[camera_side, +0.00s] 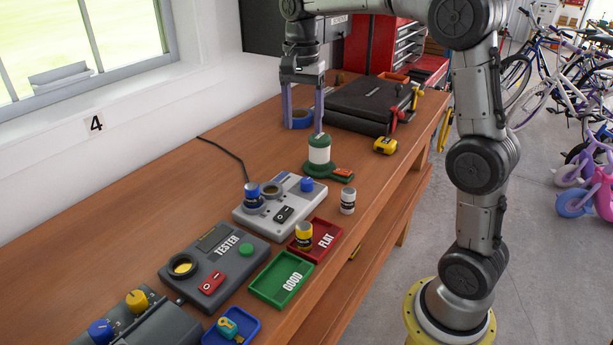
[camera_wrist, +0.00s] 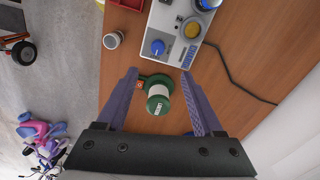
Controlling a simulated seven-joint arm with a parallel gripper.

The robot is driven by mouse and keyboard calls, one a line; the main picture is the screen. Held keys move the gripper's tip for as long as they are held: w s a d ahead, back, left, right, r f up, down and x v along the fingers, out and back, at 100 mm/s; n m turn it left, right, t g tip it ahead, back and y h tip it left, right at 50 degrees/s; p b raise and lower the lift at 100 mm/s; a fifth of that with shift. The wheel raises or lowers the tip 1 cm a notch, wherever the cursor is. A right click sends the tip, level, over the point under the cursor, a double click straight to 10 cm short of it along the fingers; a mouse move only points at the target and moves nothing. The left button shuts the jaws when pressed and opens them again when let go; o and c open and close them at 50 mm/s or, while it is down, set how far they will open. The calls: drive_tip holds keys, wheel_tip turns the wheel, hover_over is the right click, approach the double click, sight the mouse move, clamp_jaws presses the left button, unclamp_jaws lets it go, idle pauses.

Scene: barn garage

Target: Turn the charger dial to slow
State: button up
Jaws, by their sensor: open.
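The charger (camera_side: 264,222) is a light grey box on the bench, with a blue dial (camera_side: 307,185) at its right end and a black switch (camera_side: 284,214). A blue-and-black battery (camera_side: 252,199) stands in one socket; the other socket (camera_side: 271,188) looks empty. In the wrist view the blue dial (camera_wrist: 158,47) sits just ahead of my fingertips; its setting is too small to read. My gripper (camera_side: 303,128) is open and empty, pointing down, apart from the dial and farther along the bench. In the wrist view its fingers (camera_wrist: 160,74) appear either side of a green-and-white lantern.
The lantern (camera_side: 319,155) stands close to the charger, below my fingers. A white battery (camera_side: 347,201) stands near the front edge. A tester (camera_side: 228,268), red FLAT tray (camera_side: 329,255) with a yellow battery (camera_side: 304,236), and green GOOD tray (camera_side: 262,290) are nearer the camera. A black case (camera_side: 355,103) lies behind.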

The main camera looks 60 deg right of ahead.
sight(307, 180)
drive_tip(key=f, duration=1.5)
drive_tip(key=shift+s+d+f, duration=0.1)
drive_tip(key=shift+s+d, duration=0.1)
drive_tip(key=shift+d, duration=0.2)
clamp_jaws()
